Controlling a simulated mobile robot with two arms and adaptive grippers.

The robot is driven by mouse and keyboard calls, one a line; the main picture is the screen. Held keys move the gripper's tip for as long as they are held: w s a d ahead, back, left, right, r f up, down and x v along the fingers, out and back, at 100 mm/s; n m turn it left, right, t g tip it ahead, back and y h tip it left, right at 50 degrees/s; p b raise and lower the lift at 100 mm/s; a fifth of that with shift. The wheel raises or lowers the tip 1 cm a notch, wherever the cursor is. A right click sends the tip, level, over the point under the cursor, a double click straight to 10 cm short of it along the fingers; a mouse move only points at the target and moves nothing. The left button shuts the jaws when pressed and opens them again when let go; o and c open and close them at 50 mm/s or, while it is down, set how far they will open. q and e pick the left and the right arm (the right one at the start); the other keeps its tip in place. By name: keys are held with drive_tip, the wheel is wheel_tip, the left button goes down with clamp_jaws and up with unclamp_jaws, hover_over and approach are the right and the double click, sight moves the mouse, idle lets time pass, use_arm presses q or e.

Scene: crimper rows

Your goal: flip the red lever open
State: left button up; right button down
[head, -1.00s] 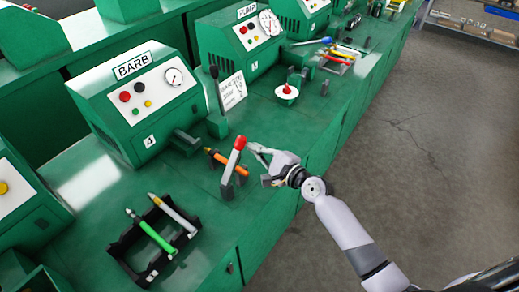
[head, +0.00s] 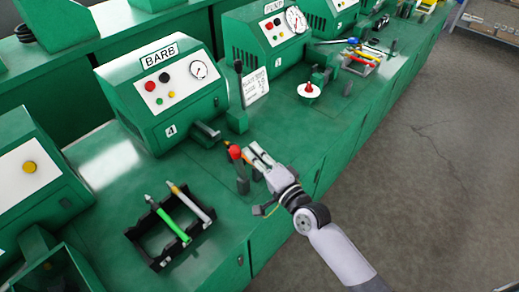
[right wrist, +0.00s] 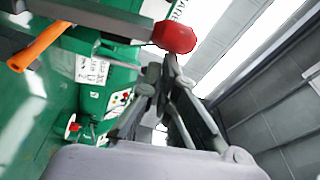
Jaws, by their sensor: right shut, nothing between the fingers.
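The red lever is a grey bar with a red knob (head: 235,152), standing in a small dark upright bracket (head: 242,184) on the green bench in front of the BARB machine. In the right wrist view the red knob (right wrist: 175,37) is just beyond the fingertips, with its grey bar running up left. My right gripper (head: 255,150) is shut and empty, just right of the knob. Its closed fingers (right wrist: 170,66) end at or very near the knob; I cannot tell if they touch. My left gripper is not in view.
A black holder (head: 150,258) with a green and a white tool sits at front left. The BARB machine (head: 172,85) stands behind. An orange handle (right wrist: 38,47) lies near the lever, mostly hidden in the head view. A red-topped white disc (head: 309,91) lies beyond.

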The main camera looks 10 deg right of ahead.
drive_tip(key=shift+s+a+n, duration=0.25)
drive_tip(key=shift+a+n, duration=0.05)
drive_tip(key=shift+a, duration=0.05)
idle(0.6)
